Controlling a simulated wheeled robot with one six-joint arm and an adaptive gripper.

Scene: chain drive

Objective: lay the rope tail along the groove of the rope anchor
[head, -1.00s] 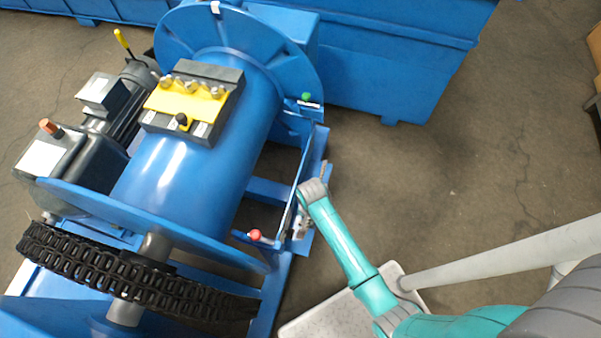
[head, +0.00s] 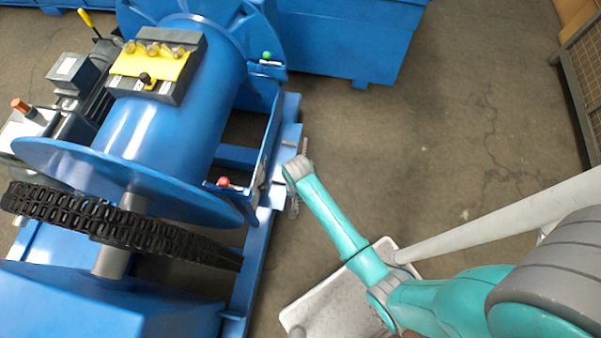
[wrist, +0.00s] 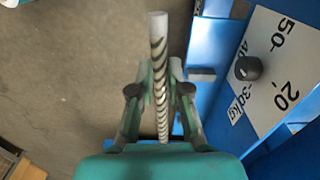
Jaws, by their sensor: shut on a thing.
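In the wrist view my gripper (wrist: 160,78) is shut on a grey rope tail (wrist: 158,45) with dark spiral stripes and a pale cut end. The tail runs straight between the fingers and sticks out past the fingertips. In the head view a short bit of rope (head: 304,147) shows just beyond my wrist, which hides most of my gripper. A dark block with a yellow plate and several bolts (head: 155,65), probably the rope anchor, sits on top of the blue drum (head: 165,125). My gripper is well to its right and apart from it. I cannot make out its groove.
A blue frame with a red knob (head: 224,182) and a green knob (head: 266,56) stands between drum and gripper. In the wrist view a numbered plate (wrist: 275,80) with a black knob is close at right. A black chain (head: 110,222) lies in front.

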